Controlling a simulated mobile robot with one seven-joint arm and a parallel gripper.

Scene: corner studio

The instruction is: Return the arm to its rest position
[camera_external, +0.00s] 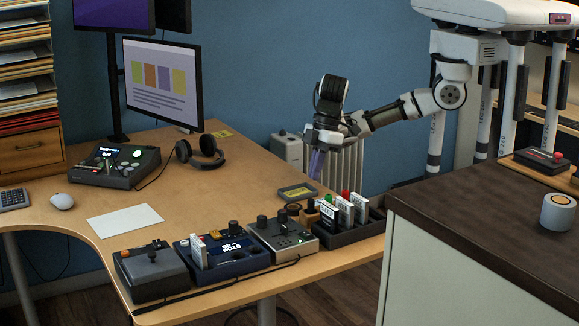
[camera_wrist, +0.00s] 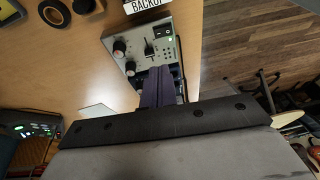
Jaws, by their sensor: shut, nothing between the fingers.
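My arm reaches in from the right in the external view. My gripper (camera_external: 315,163) hangs above the back right part of the wooden desk (camera_external: 240,170), fingers pointing down. In the wrist view my gripper (camera_wrist: 163,75) shows its two dark purple fingers pressed together with nothing between them. The fingertips are over the lower end of a light grey control box (camera_wrist: 140,45) and hide part of it. I cannot tell the exact height of the fingertips above the desk.
A grey-framed pad (camera_external: 297,192) and a dark tray (camera_external: 352,234) with upright cartridges lie near my gripper. Control boxes (camera_external: 222,255) line the front edge. Headphones (camera_external: 200,152) and a monitor (camera_external: 163,83) stand left. A dark-topped counter (camera_external: 490,215) stands right. A radiator (camera_external: 345,165) is behind.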

